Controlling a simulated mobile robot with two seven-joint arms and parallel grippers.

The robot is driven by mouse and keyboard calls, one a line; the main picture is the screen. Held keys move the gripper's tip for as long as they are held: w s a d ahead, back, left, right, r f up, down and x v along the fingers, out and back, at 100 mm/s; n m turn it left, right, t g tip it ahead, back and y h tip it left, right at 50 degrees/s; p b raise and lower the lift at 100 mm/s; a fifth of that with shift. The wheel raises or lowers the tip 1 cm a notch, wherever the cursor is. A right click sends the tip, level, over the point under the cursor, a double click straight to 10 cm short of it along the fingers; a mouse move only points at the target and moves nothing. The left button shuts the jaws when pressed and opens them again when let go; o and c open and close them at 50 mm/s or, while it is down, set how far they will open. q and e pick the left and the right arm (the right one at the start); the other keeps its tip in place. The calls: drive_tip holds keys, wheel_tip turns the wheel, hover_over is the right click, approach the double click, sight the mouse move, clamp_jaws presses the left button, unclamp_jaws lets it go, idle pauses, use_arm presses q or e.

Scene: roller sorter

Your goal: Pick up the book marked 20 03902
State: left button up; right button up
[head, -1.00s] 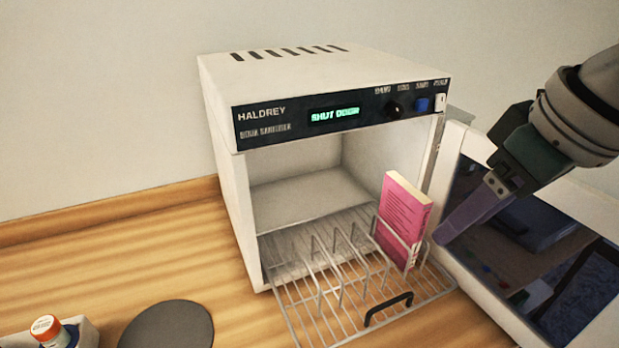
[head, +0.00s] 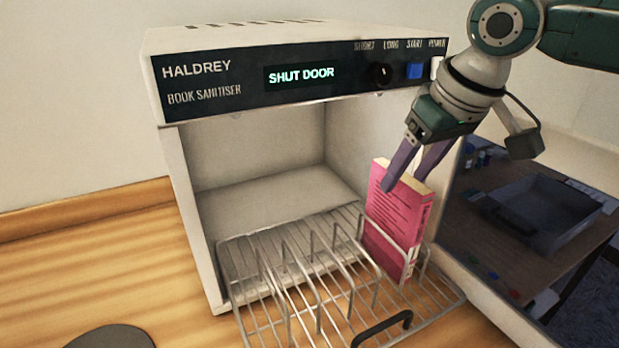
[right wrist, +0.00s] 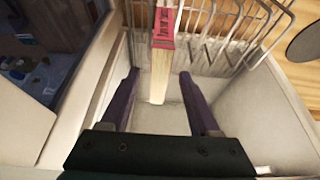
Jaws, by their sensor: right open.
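A pink book (head: 396,222) with cream page edges stands upright in the right-hand slot of the wire rack (head: 300,290). The rack is pulled partly out of the book sanitiser (head: 300,78). I cannot read the number 20 03902 on the book. My right gripper (head: 408,168) is open at the book's top edge, one finger on each side in the head view. In the right wrist view the book (right wrist: 160,60) lies between the two open fingers (right wrist: 160,85), with gaps on both sides. My left gripper is not in view.
The sanitiser's display reads SHUT DOOR. Its open door, with a dark reflective panel (head: 480,215), stands at the right. The rack's other slots look empty. A dark round disc (head: 110,338) lies on the wooden counter (head: 90,270) at the front left.

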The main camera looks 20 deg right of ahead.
sight(402, 213)
drive_tip(key=shift+x, duration=1.15)
drive_tip(key=shift+f, duration=0.25)
clamp_jaws()
idle(1.0)
